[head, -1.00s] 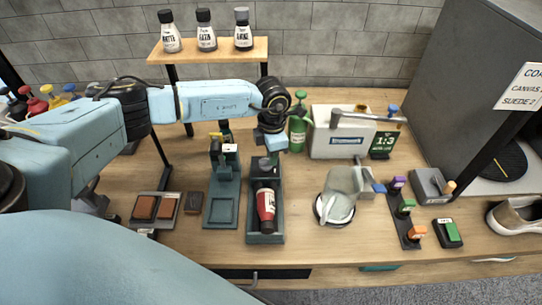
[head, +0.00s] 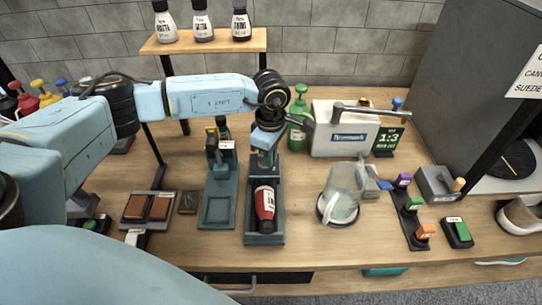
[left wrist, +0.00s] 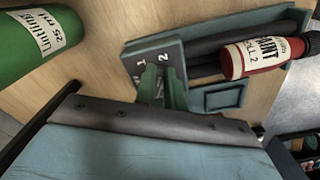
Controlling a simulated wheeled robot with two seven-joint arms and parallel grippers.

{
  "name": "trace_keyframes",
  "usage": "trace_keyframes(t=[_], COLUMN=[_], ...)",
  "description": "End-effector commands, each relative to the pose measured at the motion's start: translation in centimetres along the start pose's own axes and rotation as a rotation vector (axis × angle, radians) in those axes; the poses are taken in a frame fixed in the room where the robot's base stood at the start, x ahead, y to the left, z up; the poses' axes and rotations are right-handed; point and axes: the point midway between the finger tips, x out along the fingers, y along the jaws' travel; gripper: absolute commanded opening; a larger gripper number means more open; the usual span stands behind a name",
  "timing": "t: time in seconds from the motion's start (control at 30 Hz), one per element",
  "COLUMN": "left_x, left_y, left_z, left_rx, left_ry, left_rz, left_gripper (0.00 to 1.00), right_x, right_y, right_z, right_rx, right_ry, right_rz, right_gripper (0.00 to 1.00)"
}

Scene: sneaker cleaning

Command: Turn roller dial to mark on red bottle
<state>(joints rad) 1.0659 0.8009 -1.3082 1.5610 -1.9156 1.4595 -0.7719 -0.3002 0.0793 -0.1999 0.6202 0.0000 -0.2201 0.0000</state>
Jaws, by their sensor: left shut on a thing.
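The red bottle (head: 265,206) lies in the dark teal roller tray (head: 249,239), with its white label up. My left gripper (head: 265,146) is at the far end of this tray, pointing down, shut on the roller dial. The left wrist view shows a green part of the dial (left wrist: 164,88) below an end plate marked "1" and "2" (left wrist: 152,62). Its exact setting and the fingertips' contact are hard to see. My right gripper is not in view.
A green bottle (head: 299,120) stands close to the right of my left gripper. A teal stand (head: 219,195) is left of the tray. A clear jug (head: 345,190) stands on a round base to the right. A shelf (head: 205,42) with small bottles is behind.

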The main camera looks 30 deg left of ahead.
Motion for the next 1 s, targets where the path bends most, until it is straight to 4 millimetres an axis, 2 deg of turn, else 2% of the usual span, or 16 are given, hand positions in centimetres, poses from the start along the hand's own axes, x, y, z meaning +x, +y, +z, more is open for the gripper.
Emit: trace_keyframes(t=[0.67, 0.7, 0.83, 1.0], left_x=[-0.12, -0.12, -0.09, -0.05], left_y=[-0.03, -0.03, -0.05, -0.08], left_z=[0.01, 0.01, 0.01, 0.0], left_rx=[0.056, 0.056, 0.055, 0.055], left_ry=[-0.001, -0.001, -0.001, -0.001], left_rz=[0.002, 0.002, 0.002, 0.001], left_gripper=[0.0, 0.16, 0.33, 0.33], right_x=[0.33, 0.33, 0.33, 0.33], right_y=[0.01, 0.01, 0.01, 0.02], right_z=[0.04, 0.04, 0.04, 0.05], right_rx=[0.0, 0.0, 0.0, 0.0], right_ry=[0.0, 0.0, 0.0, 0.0], right_rz=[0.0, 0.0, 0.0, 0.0], right_gripper=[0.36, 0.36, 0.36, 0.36])
